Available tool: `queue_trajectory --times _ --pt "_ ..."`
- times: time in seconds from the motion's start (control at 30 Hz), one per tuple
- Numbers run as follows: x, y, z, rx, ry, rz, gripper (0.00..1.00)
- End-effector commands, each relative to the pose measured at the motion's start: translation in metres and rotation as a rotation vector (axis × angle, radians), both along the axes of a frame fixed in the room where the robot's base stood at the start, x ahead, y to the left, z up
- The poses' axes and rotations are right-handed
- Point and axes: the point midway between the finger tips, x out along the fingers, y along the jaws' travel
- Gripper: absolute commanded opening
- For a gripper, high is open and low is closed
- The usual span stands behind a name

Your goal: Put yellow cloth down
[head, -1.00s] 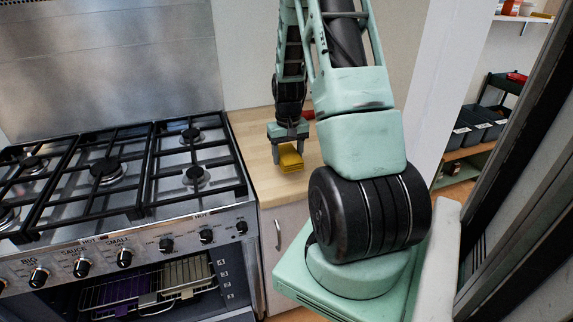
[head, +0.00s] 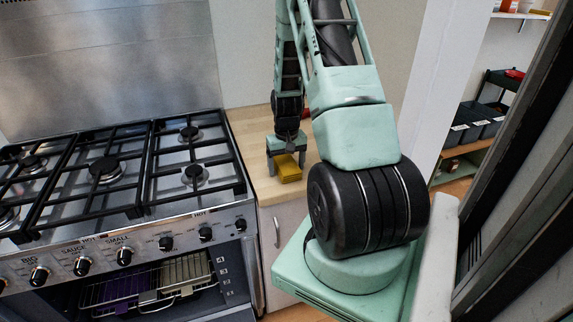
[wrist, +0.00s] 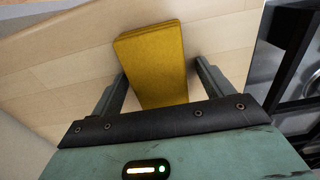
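The yellow cloth (head: 289,172) is a folded block on the wooden counter (head: 254,140), right of the cooker. In the wrist view the cloth (wrist: 156,65) lies on the pale wood between my fingers, reaching past their tips. My gripper (head: 286,166) is just over the cloth with its fingers spread. In the wrist view a gap shows between the cloth and each finger of my gripper (wrist: 161,72), clearest on the right. The cloth's near end is hidden behind the gripper's body.
The range cooker (head: 120,185) with black pan grates stands directly left of the counter. Its oven is open, with racks (head: 150,285) inside. A wall is behind the counter. Shelves with dark bins (head: 478,125) are at the far right. Bare counter lies around the cloth.

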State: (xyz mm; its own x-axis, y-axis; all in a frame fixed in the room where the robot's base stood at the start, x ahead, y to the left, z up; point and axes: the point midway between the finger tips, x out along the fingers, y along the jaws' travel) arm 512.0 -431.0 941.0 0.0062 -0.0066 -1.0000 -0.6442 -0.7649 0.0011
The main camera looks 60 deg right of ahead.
Motion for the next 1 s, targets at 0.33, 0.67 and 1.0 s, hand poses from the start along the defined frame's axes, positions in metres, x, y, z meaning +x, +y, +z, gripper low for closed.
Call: queue_trajectory --times 0.33,0.67,1.0 --pt "0.001 -0.001 0.018 -0.004 -0.003 0.000 0.79" --pt "0.000 -0.001 0.082 -0.005 -0.005 0.000 0.79" --pt "-0.001 0.001 0.122 -0.001 -0.001 0.000 0.79"
